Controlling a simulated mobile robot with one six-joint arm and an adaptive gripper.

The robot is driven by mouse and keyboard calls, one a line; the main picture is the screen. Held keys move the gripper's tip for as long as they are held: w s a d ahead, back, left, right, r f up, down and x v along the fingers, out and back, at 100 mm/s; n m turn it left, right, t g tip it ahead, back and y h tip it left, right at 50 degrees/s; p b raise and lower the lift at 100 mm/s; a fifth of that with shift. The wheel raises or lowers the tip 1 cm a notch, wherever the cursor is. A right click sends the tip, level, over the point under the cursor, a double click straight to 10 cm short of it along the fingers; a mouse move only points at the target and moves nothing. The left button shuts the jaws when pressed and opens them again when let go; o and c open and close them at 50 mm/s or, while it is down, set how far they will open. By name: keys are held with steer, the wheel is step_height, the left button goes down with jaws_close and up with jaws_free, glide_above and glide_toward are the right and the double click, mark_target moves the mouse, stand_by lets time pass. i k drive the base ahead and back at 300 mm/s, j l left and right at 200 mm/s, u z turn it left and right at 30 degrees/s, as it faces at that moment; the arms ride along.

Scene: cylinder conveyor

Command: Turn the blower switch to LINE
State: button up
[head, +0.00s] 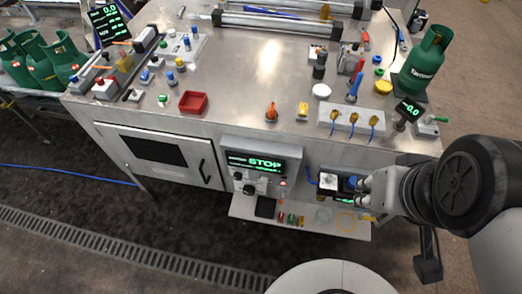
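A grey control panel (234,148) is on the front of the steel workbench, with a display (265,163) reading STOP in green. Below the display are dark rotary knobs (249,188) and a small red button or lamp (283,184). The labels are too small to read, so I cannot tell which control is the blower switch or where it points. My gripper (364,192) is to the right of this panel, close to a small dark box (329,182) with a white top. The fingertips are small and partly hidden; I cannot tell whether they are open or touching the box.
The steel workbench (265,85) carries a red tray (193,102), valves, fittings and a green cylinder (422,60) at right. More green cylinders (62,54) stand at left. A low shelf (335,222) with small parts juts out below the panel. Floor in front is mostly clear.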

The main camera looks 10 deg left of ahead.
mark_target(237, 175)
steer(key=j+u, duration=0.1)
steer(key=u, duration=1.65)
